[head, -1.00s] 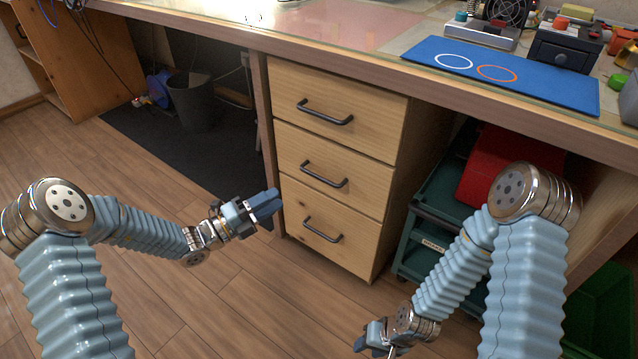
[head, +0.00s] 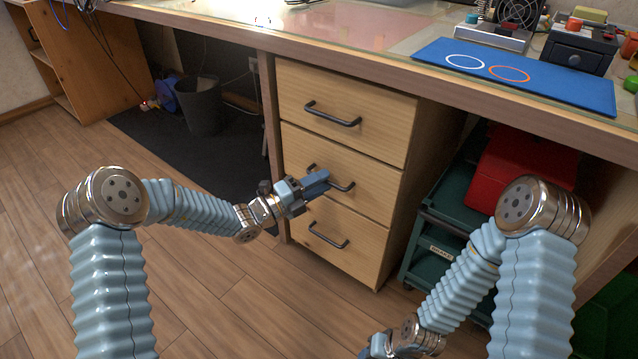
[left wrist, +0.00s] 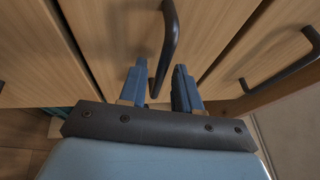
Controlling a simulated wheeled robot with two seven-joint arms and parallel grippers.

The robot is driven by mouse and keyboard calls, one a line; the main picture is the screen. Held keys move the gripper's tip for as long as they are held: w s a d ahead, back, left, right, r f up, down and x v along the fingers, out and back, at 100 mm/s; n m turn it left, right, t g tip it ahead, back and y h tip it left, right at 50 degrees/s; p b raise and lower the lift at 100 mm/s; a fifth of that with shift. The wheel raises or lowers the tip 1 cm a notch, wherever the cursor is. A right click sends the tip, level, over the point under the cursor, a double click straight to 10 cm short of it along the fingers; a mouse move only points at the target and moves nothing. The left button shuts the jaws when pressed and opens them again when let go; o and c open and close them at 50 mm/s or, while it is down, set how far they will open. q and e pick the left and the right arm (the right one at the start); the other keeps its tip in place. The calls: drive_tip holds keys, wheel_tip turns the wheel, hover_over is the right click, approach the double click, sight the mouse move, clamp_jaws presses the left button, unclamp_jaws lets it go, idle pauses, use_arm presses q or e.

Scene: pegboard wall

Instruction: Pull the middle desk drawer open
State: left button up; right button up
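The middle drawer (head: 372,190) is shut, flush with the wooden drawer unit under the desk. Its dark bar handle (head: 345,187) is partly hidden behind my left gripper (head: 322,183) in the head view. In the left wrist view, the left gripper (left wrist: 160,88) is open, with a blue finger on each side of the middle handle (left wrist: 169,45). I cannot tell whether the fingers touch it. My right gripper (head: 375,350) is low at the bottom edge of the head view, partly cut off, far from the drawers.
The top drawer (head: 375,128) and bottom drawer (head: 362,247) are also shut, each with a bar handle. A green cart (head: 440,240) with a red box (head: 510,170) stands right of the unit. Floor (head: 250,300) before the drawers is clear.

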use_arm(q)
clamp_jaws()
idle(1.2)
